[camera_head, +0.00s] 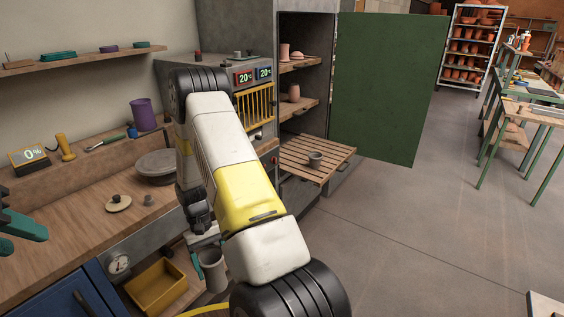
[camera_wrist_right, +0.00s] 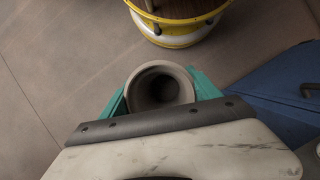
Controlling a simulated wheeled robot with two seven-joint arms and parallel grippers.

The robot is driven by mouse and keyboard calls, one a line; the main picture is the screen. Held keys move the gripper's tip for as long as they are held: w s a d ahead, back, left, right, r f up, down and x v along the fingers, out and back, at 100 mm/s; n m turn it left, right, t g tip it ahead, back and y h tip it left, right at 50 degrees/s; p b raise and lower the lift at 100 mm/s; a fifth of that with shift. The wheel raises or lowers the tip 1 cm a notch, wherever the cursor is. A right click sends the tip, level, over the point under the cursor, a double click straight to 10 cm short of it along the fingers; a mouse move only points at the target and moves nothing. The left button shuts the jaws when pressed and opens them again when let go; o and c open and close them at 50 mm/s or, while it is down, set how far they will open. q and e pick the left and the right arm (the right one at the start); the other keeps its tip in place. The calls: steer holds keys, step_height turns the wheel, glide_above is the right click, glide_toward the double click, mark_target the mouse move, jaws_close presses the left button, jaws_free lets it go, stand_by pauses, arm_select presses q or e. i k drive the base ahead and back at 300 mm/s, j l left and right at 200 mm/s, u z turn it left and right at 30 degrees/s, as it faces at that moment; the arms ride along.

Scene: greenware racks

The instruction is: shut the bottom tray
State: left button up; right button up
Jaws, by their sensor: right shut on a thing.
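The bottom tray (camera_head: 333,167), a slatted wooden one, sticks out of the front of the grey cabinet (camera_head: 305,30). A small grey pot (camera_head: 315,159) stands on it. The cabinet's green door (camera_head: 390,85) is swung open to the right of the tray. My right gripper (camera_head: 204,252) is low in front of the workbench, left of the tray and apart from it. It is shut on a grey cup (camera_head: 212,272); the cup's round mouth shows between the teal fingers in the right wrist view (camera_wrist_right: 160,88). My left gripper (camera_head: 14,237) is at the left edge, partly cut off, its fingers apart and empty.
Two upper shelves (camera_head: 298,107) in the cabinet hold pots. The workbench (camera_head: 75,220) carries a scale, a banding wheel and tools. A yellow bin (camera_head: 157,287) sits below it. My right arm crosses the middle of the head view. The floor (camera_head: 400,235) right of the tray is clear.

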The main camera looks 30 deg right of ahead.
mark_target(330, 150)
steer(key=i+l+z, duration=0.15)
steer(key=z, duration=0.2)
steer(key=i+l+z, duration=0.15)
steer(key=z, duration=0.15)
steer(key=i+l+z, duration=0.15)
steer(key=z, duration=0.2)
steer(key=i+l+z, duration=0.3)
steer(key=i, duration=0.55)
steer(key=i+l+z, duration=0.1)
steer(key=i+z, duration=0.15)
steer(key=i, duration=1.55)
